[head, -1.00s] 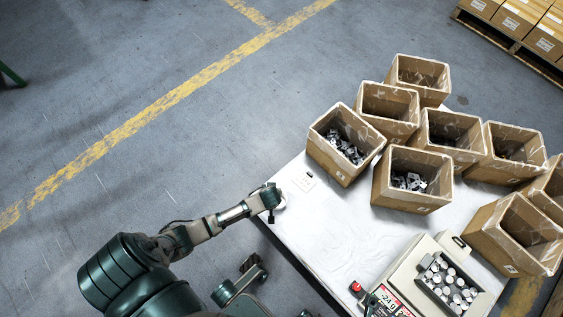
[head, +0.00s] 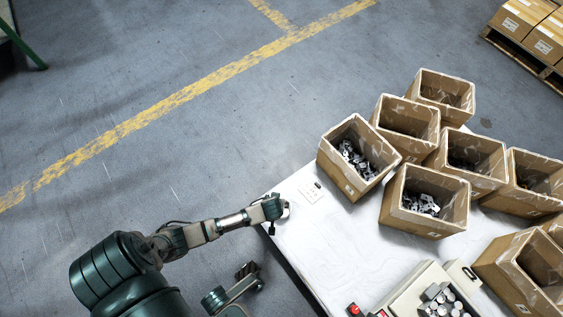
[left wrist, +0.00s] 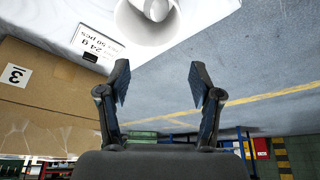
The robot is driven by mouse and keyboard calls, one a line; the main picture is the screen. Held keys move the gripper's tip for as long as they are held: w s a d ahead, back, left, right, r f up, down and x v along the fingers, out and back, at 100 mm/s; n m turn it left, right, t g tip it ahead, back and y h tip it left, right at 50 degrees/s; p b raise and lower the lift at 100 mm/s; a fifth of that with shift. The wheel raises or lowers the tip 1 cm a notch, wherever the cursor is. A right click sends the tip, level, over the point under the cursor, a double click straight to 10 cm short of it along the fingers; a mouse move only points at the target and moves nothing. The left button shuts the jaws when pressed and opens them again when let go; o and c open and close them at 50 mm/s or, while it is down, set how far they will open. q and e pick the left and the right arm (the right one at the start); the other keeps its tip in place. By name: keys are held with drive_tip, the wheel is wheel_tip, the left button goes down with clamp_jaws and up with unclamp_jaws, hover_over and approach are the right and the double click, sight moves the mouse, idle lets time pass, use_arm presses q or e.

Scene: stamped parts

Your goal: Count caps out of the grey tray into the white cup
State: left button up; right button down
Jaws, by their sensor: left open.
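The grey tray (head: 428,297) of white caps (head: 448,302) sits on the beige machine at the bottom right of the head view, cut off by the frame edge. The white cup (left wrist: 137,37) shows at the top of the left wrist view, its mouth towards the camera, with a pale rounded shape inside that I cannot identify. My left gripper (left wrist: 163,85) is open, with nothing between its fingers; the cup appears beyond the fingertips. In the head view my left gripper (head: 277,210) is at the table's left corner and largely hides the cup.
Several open cardboard boxes (head: 352,187) stand on the white table (head: 335,245), some holding metal parts (head: 420,204). A printed label (head: 312,191) lies near the left corner. A red button (head: 354,309) shows at the bottom edge. The table's middle is clear.

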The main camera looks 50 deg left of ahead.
use_arm(q)
drive_tip(key=v, duration=1.2)
